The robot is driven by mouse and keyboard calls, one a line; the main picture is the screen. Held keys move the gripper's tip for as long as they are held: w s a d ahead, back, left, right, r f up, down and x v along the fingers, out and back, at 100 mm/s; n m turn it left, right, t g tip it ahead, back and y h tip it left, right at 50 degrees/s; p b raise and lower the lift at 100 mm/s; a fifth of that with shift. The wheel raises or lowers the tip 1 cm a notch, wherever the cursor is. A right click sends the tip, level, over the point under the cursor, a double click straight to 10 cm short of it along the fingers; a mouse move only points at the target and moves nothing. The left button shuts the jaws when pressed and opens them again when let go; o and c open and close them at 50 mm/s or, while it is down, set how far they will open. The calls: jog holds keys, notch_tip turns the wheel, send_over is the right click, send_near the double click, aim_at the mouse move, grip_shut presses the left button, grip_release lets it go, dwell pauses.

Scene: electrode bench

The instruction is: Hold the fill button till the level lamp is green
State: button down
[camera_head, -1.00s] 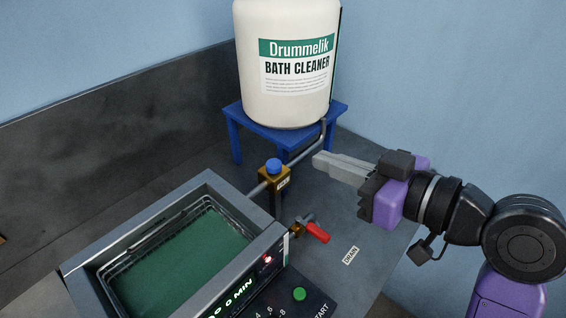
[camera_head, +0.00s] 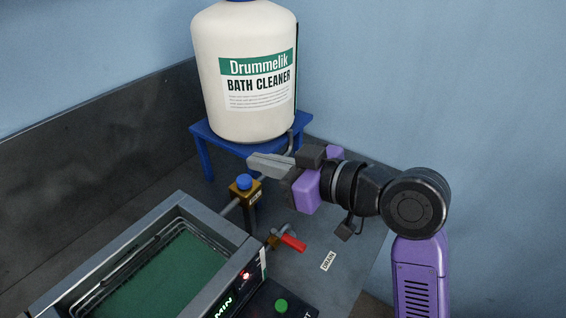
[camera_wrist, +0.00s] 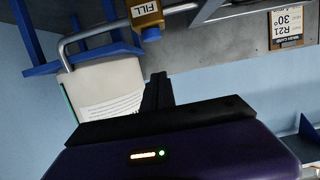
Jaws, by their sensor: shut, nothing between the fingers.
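The fill button (camera_head: 244,181) is a blue cap on top of a brass block (camera_head: 238,196) on the pipe between drum and bath. In the wrist view the block's FILL label (camera_wrist: 147,10) and the blue button (camera_wrist: 151,34) show at the top. My gripper (camera_head: 254,163) is shut and empty. Its tips are just above and right of the button in the head view, apparently apart from it. In the wrist view the dark fingers (camera_wrist: 157,92) point up toward the button. A small lamp on the bath's front panel (camera_head: 246,275) glows red; its label is not readable.
A white Bath Cleaner drum (camera_head: 245,110) stands on a blue stand (camera_head: 205,131) behind my gripper. The bath (camera_head: 92,262) holds green liquid. A red drain lever (camera_head: 293,243) and a green button (camera_head: 281,306) lie nearer. Bare bench (camera_head: 345,230) lies to the right.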

aim_at(254, 190)
jog(key=x, duration=0.3)
jog(key=shift+f, duration=0.2)
notch_tip(254, 190, down, 2)
jog(key=shift+d+f+p, duration=0.1)
jog(key=shift+f+p, duration=0.1)
jog(key=shift+p, duration=0.2)
jog(key=shift+f, duration=0.65)
